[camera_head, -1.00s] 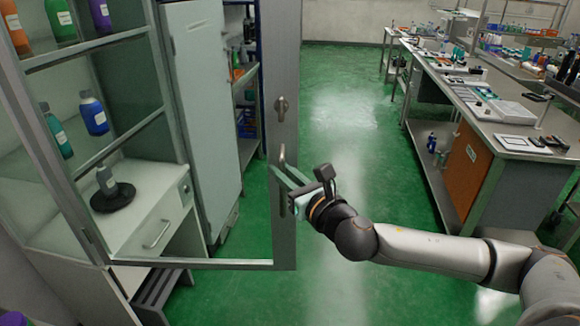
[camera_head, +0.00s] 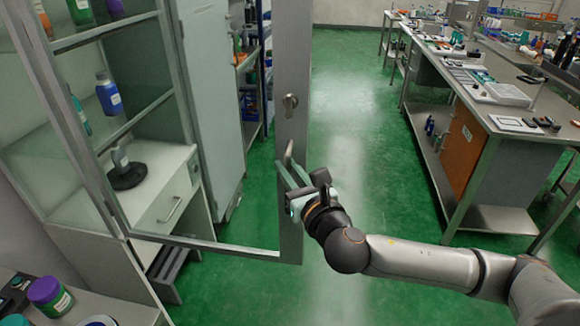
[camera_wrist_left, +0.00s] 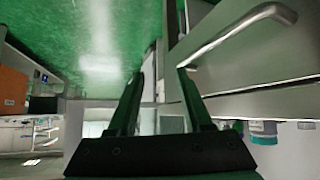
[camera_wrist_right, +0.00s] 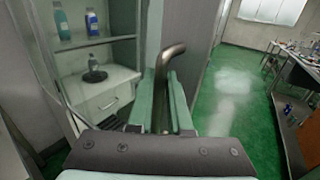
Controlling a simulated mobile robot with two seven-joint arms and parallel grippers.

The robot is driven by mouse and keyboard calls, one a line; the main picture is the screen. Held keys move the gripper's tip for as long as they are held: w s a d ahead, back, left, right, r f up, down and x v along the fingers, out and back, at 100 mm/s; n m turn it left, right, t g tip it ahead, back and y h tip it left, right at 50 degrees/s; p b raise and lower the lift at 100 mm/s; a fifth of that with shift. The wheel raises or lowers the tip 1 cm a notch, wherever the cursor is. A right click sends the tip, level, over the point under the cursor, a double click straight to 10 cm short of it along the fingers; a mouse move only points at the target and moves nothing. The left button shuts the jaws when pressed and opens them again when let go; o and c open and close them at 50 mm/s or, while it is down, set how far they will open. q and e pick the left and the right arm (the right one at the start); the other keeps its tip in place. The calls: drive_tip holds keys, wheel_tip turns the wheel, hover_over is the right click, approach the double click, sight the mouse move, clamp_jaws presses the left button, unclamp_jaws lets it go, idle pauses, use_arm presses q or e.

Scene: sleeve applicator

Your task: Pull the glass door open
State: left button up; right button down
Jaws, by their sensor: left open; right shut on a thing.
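The glass door (camera_head: 293,110) has a grey metal frame and stands ajar at the left of the head view. Green floor shows through its pane beside the cabinet base. Its bent metal handle (camera_head: 289,153) is on the right stile, below a round lock. My right gripper (camera_head: 284,172) is shut on this handle. In the right wrist view, the handle (camera_wrist_right: 165,75) rises between the two pale fingers. My left gripper (camera_wrist_left: 160,78) shows only in the left wrist view, open with nothing between its fingers. A metal bar handle (camera_wrist_left: 240,32) is near its fingertips.
Behind the pane, the cabinet shelves hold bottles (camera_head: 108,95), with a drawer unit (camera_head: 165,195) below. Jars, one purple-lidded (camera_head: 48,294), stand at the lower left. A metal workbench (camera_head: 480,120) stands at the right. Green floor (camera_head: 340,110) between is clear.

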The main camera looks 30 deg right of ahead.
drive_tip(key=shift+a+r, duration=0.1)
drive_tip(key=shift+a, duration=0.05)
drive_tip(key=c, duration=1)
unclamp_jaws()
drive_tip(key=shift+w+a, duration=0.1)
drive_tip(key=shift+o, duration=0.7)
drive_tip(key=shift+d, duration=0.2)
